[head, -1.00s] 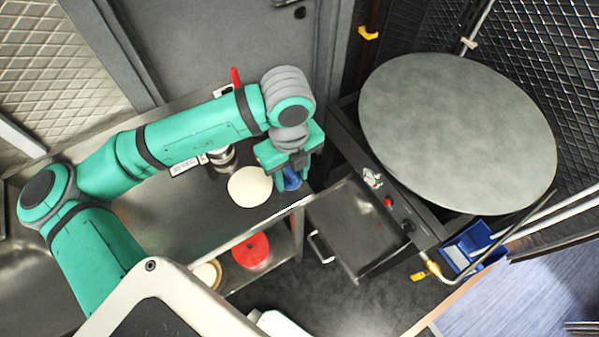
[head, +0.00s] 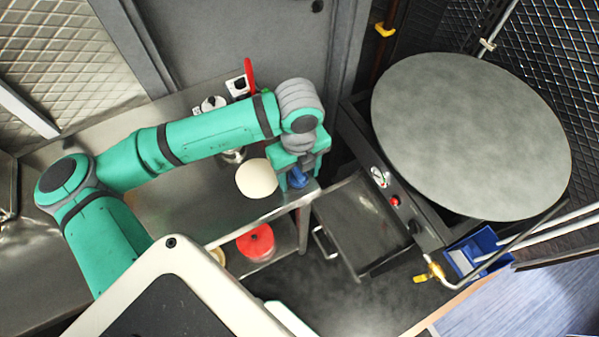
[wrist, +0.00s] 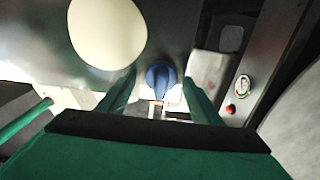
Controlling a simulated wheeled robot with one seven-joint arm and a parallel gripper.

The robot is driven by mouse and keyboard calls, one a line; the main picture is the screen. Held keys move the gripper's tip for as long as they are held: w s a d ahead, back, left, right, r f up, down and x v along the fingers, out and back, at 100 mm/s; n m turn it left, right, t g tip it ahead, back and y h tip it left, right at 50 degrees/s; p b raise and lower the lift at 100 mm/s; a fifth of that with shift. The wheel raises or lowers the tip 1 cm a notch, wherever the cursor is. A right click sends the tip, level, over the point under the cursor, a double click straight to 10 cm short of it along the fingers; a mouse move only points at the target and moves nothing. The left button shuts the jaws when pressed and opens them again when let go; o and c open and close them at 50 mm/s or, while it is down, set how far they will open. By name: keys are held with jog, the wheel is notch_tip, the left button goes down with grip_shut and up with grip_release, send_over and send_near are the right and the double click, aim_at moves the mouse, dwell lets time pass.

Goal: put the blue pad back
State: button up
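The blue pad (head: 297,178) is a small rounded blue piece at the right end of the steel counter, below my gripper (head: 298,172). In the wrist view the blue pad (wrist: 160,77) shows between the two green fingertips of my gripper (wrist: 159,80). A narrow gap shows on each side of it, so the fingers look open around it and not closed on it. Its underside and what it rests on are hidden.
A pale round disc (head: 257,178) lies on the counter (head: 180,195) just left of the gripper. The large round griddle (head: 470,135) stands to the right, with a dark tray (head: 362,225) in front. A red round item (head: 256,241) sits on the lower shelf.

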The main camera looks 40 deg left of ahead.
aim_at(299, 172)
jog(key=shift+w, duration=0.1)
jog(key=shift+r, duration=0.5)
notch_tip(299, 172, up, 10)
jog(key=shift+r, duration=0.1)
jog(key=shift+w+r, duration=0.1)
jog(key=shift+r, duration=0.45)
